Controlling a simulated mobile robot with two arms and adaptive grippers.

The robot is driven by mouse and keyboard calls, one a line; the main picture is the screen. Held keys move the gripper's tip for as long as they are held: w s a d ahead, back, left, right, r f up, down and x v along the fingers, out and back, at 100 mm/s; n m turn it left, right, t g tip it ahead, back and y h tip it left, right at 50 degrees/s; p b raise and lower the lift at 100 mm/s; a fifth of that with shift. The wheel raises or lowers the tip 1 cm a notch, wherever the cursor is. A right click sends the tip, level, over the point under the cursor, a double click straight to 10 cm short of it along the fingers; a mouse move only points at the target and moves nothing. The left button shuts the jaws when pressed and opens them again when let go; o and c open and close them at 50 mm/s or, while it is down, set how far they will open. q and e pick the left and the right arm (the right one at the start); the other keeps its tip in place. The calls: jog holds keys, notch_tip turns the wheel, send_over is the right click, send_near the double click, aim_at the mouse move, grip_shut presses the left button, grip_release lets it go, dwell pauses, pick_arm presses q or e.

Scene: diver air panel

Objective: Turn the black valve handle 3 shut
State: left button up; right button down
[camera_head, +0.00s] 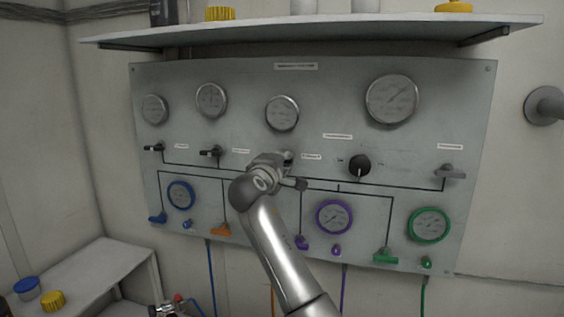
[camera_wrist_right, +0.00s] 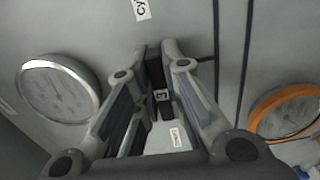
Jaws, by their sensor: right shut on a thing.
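My right gripper (camera_head: 284,163) reaches up from the bottom of the head view to the middle of the grey panel (camera_head: 230,80). In the right wrist view, its two fingers (camera_wrist_right: 161,80) are shut on a small dark part, the black valve handle 3 (camera_wrist_right: 161,96). The fingers cover most of this handle, so its angle cannot be told. Two similar black handles stand in the same row to the left, one at the far left (camera_head: 153,148) and one nearer (camera_head: 210,152). My left gripper is not in view.
Round gauges line the panel top, the nearest above my gripper (camera_head: 282,113). A black knob (camera_head: 360,168) and grey lever (camera_head: 450,173) lie to the right. An orange-rimmed gauge (camera_wrist_right: 286,112) shows in the wrist view. A shelf (camera_head: 320,38) juts out above.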

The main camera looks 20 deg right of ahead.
jog(key=shift+f, duration=0.15)
jog(key=c, duration=1.5)
grip_release()
jog(key=v, duration=1.2)
